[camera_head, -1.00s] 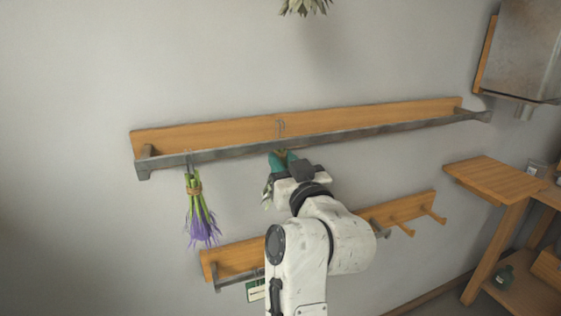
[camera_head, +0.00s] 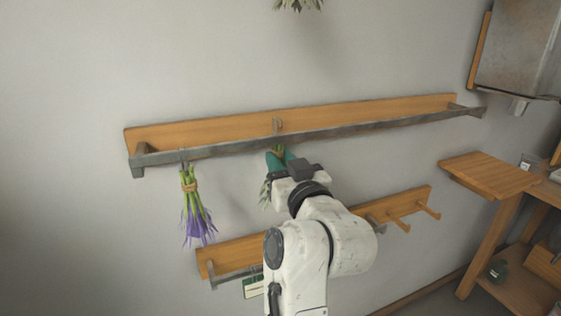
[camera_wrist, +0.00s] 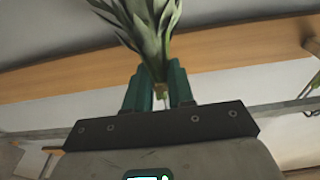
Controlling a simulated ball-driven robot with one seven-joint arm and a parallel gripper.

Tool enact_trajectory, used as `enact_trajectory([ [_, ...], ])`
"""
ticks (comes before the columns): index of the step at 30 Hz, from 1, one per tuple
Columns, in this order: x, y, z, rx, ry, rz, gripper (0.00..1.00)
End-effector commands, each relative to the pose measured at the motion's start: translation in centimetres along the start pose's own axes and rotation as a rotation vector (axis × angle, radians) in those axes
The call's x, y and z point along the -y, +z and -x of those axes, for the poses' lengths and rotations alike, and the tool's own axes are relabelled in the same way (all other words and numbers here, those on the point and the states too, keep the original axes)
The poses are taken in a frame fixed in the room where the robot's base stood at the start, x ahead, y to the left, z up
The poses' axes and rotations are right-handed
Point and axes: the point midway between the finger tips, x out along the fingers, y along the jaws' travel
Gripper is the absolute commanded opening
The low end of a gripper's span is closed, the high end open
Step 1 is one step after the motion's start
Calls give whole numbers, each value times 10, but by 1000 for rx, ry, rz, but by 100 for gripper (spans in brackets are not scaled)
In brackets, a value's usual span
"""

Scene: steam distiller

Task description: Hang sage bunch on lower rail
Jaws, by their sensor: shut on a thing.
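The sage bunch (camera_head: 265,191) hangs grey-green below my gripper (camera_head: 280,158), partly hidden behind it in the head view. In the wrist view its leaves (camera_wrist: 145,25) fan out beyond the teal fingertips (camera_wrist: 158,85), which are shut on its tied stems. A small metal hook (camera_head: 277,124) shows above the bar over my gripper, against the wooden board. The long metal rail (camera_head: 370,131) runs just above my fingers. Whether the hook rests on the bar, I cannot tell.
A lavender bunch (camera_head: 195,208) hangs from the same rail at the left. A shorter wooden peg rack (camera_head: 228,253) with a card (camera_head: 253,288) is below, partly behind my arm. Another bunch (camera_head: 298,4) shows at the top edge. Shelves (camera_head: 490,174) stand at the right.

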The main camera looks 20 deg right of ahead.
Motion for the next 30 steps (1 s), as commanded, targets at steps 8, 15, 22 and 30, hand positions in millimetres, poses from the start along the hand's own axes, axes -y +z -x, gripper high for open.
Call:
enact_trajectory([
  [8,0,-1,2,-1,0,-1,0],
  [15,0,-1,2,-1,0,-1,0],
  [22,0,-1,5,0,0,1,0],
  [30,0,-1,12,0,0,0,0],
])
